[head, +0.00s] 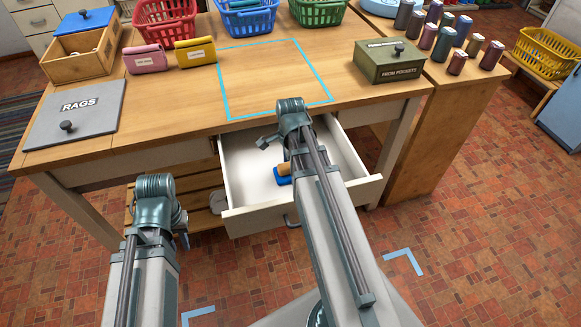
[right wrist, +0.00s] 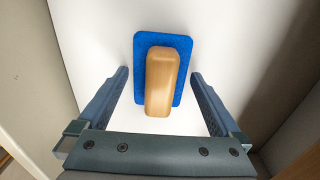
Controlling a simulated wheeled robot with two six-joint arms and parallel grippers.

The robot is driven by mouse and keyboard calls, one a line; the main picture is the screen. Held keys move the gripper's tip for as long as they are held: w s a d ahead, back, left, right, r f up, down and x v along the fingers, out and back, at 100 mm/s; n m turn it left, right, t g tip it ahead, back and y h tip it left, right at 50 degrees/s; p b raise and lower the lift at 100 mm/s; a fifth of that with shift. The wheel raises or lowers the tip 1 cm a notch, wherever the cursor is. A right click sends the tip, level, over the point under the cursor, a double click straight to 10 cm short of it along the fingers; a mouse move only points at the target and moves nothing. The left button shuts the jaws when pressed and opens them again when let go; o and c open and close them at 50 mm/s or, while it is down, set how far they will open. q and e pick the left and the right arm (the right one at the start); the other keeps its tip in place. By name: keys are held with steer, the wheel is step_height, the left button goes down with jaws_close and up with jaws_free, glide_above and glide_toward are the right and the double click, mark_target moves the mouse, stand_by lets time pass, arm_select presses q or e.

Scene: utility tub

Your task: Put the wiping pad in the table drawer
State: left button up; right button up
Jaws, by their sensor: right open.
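The wiping pad, a blue pad (head: 283,181) with a tan wooden handle, lies on the white floor of the open table drawer (head: 246,178). In the right wrist view the wiping pad (right wrist: 162,80) lies flat, handle up. My right gripper (right wrist: 160,75) is open, with one finger on each side of the pad and a gap at both; nothing is held. In the head view my right arm hides part of the drawer and its gripper. My left gripper (head: 183,228) is low, left of the drawer front; its fingers are too hidden to read.
On the tabletop (head: 190,100) are a grey RAGS lid (head: 77,112), a wooden box (head: 75,62), pink and yellow bundles, a green box (head: 391,64), baskets and several spools. A blue outlined square (head: 225,85) on the top is empty. A wooden shelf (head: 203,215) is below.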

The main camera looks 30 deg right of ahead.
steer(key=shift+r, duration=0.1)
step_height(320, 180, up, 12)
steer(key=p, duration=1.2)
steer(key=s+a+n, duration=0.4)
steer(key=a+n, duration=0.8)
steer(key=s+a+n+h, duration=0.1)
steer(key=s+a+n, duration=0.3)
steer(key=a+n, duration=0.8)
steer(key=shift+a, duration=0.7)
steer(key=shift+r, duration=0.1)
